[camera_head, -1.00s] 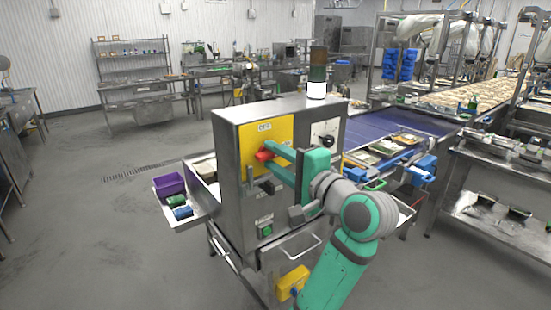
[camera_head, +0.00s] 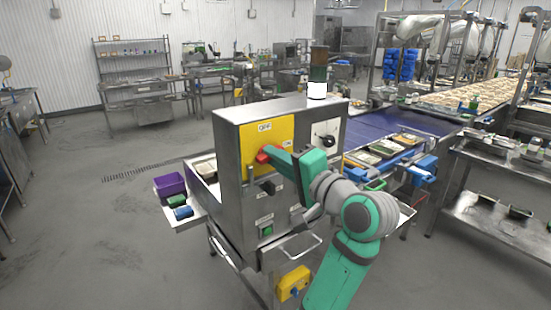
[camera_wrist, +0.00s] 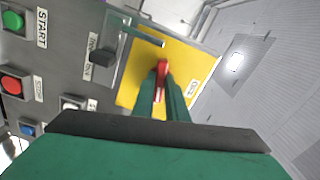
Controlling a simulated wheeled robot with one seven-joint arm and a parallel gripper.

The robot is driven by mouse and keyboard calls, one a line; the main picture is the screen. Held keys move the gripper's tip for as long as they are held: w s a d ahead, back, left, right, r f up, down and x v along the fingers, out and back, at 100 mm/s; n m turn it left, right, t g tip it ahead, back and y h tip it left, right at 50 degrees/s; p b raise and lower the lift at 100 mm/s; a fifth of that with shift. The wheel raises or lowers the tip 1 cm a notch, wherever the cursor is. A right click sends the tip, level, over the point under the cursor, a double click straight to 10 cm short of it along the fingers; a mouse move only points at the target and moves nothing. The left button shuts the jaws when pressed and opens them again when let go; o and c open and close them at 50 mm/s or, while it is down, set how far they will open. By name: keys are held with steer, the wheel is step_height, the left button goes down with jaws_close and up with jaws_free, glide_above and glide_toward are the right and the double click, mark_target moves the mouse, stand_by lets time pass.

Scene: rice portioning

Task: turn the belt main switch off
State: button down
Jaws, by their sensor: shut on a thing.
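The belt main switch has a red handle (camera_head: 264,156) on a yellow plate (camera_head: 252,143) at the upper left of the steel cabinet's front. A white label (camera_head: 265,127) is above it. My gripper (camera_head: 270,156) is at the handle in the head view. In the wrist view, the two green fingers of my gripper (camera_wrist: 162,92) are shut on the red handle (camera_wrist: 162,68), one on each side. The yellow plate (camera_wrist: 190,68) lies behind it. The fingers hide part of the handle, and I cannot tell exactly which way it points.
The steel cabinet (camera_head: 233,180) also carries a dark selector knob (camera_wrist: 101,57), a green START button (camera_wrist: 12,21) and a red button (camera_wrist: 14,84). A dial panel (camera_head: 325,137) is right of the plate. The blue belt (camera_head: 385,125) runs behind. A purple bin (camera_head: 169,186) stands at left.

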steer(key=n, duration=1.3)
steer(key=shift+r+n, duration=0.1)
steer(key=shift+n, duration=0.2)
stand_by(0.4)
steer(key=c, duration=1.8)
jaws_free()
steer(key=shift+w, duration=0.1)
steer(key=shift+o, duration=0.2)
steer(key=shift+a, duration=0.1)
steer(key=v, duration=1.1)
steer(key=shift+w, duration=0.1)
